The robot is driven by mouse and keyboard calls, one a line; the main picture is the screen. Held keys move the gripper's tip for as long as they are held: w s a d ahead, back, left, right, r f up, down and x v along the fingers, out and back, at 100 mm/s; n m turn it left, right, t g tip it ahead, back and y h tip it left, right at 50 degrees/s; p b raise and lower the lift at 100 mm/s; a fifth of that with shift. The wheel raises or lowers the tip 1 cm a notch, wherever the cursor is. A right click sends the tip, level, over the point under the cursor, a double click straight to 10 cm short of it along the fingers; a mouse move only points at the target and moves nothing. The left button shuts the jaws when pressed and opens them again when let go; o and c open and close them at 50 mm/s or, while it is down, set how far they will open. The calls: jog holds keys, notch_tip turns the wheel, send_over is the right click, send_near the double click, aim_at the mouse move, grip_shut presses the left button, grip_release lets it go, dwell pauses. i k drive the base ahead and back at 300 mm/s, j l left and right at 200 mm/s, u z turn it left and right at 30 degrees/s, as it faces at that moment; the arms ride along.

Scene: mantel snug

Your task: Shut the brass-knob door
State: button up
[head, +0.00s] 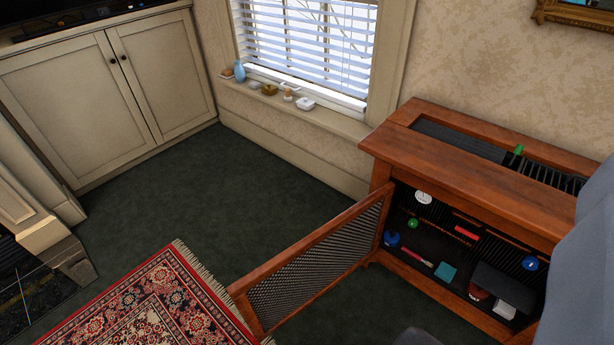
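A wooden cabinet (440,160) stands against the wall at the right. Its door (318,262), a wooden frame around a metal mesh panel, is wide open. It is hinged at the left side of the cabinet opening and reaches out to the lower left, over the floor. Its free edge (243,312) is by the rug's fringe. I see no brass knob; the side of the door turned away from me is hidden. My gripper is not in view.
Small items, including a teal block (445,272), lie inside the cabinet. A patterned rug (150,305) lies at the lower left. A grey upholstered shape (585,275) covers the cabinet's right end. Green carpet (230,200) is clear. The cream cupboard (110,90) has shut doors with dark knobs.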

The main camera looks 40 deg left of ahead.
aim_at(281, 289)
jog(key=k+j+z, duration=0.3)
jog(key=k+j, duration=0.3)
jog(key=j+z, duration=0.1)
jog(key=j, duration=0.3)
jog(key=k+j+z, duration=0.1)
jog(key=j, duration=0.3)
jog(key=k+j+z, duration=0.15)
jog(key=j, duration=0.2)
jog(key=j+z, duration=0.1)
jog(key=j, duration=0.3)
jog(key=k+j+z, duration=0.1)
jog(key=j, duration=0.75)
jog(key=j+z, duration=0.15)
jog(key=j, duration=0.35)
jog(key=k, duration=0.75)
